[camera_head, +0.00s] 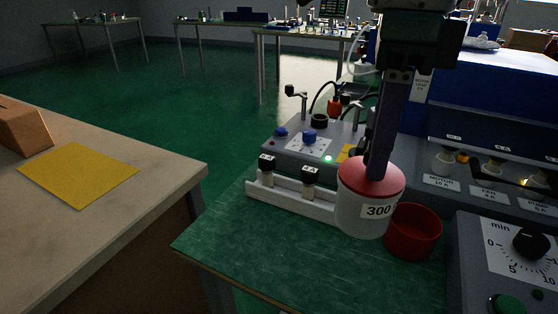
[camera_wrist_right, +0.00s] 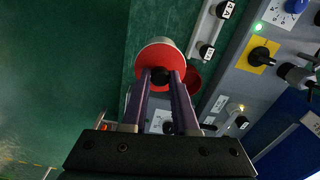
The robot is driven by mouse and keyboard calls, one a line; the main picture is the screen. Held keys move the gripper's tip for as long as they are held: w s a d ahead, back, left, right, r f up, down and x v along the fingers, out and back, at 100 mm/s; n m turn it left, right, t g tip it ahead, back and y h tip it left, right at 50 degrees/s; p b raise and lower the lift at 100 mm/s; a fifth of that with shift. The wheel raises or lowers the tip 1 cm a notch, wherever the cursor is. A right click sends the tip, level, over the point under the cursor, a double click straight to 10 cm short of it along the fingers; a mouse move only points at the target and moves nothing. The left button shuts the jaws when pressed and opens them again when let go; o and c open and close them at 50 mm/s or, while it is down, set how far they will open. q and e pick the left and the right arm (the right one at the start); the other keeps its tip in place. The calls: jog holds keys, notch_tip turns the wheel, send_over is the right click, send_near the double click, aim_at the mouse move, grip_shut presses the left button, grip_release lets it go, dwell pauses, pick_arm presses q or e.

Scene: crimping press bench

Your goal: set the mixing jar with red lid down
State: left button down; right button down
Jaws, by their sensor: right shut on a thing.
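The mixing jar with red lid (camera_head: 362,214) is a pale jar labelled 300, upright at the right part of the green bench top. My right gripper (camera_head: 377,176) comes from above and is shut on the top of its lid. In the right wrist view the red lid (camera_wrist_right: 160,62) is between the fingertips of the right gripper (camera_wrist_right: 162,76). I cannot tell whether the jar's base touches the bench. My left gripper is not in view.
A red cup (camera_head: 413,232) stands close to the jar's right. A white rail with black-capped vials (camera_head: 290,196) is to its left. A timer box (camera_head: 507,262) is at the right. Green bench top (camera_head: 300,255) is free in front. A wooden table (camera_head: 95,215) is at the left.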

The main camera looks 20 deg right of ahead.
aim_at(362, 217)
notch_tip(362, 217, down, 10)
jog(key=shift+f+b, duration=0.1)
jog(key=shift+b, duration=0.4)
jog(key=shift+f, duration=0.1)
jog(key=c, duration=0.7)
grip_release()
